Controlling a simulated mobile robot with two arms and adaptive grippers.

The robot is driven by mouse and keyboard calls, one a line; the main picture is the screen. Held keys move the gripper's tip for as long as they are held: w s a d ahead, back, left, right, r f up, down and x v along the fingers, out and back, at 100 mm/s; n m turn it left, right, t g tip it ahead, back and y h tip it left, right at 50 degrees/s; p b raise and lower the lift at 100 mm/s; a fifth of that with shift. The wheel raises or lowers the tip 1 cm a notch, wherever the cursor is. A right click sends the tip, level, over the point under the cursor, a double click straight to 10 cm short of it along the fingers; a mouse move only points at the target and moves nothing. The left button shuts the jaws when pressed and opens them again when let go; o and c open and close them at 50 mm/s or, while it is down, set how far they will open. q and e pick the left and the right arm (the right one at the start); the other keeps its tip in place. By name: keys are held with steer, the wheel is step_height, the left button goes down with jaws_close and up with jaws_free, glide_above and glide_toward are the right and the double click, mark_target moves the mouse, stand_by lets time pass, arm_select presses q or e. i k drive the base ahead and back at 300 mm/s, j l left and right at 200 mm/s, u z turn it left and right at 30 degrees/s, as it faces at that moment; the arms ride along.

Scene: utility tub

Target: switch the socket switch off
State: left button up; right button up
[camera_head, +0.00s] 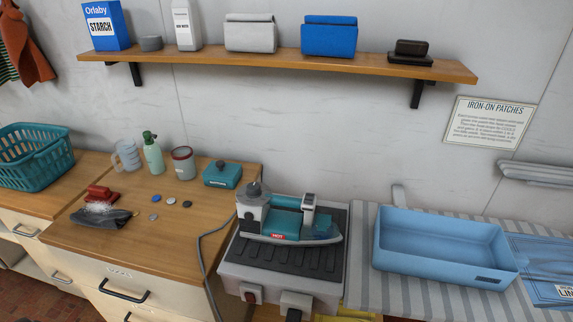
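A red rocker switch (251,294) sits in a pale surround on the front of a grey box below the iron. I cannot tell from here which way it is pressed. A dark plug or socket piece (294,309) is to its right on the same front. A teal and grey iron (288,222) stands on the dark ribbed top of the grey box (262,279), with a red "HOT" label on its side. A grey cord (200,262) loops down at the box's left. Neither of my grippers is in view.
A blue tub (440,247) stands right of the iron on a striped cover. A shelf (270,60) runs above. The space before the switch looks clear.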

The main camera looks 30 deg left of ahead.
mark_target(249, 298)
steer(key=u, duration=1.1)
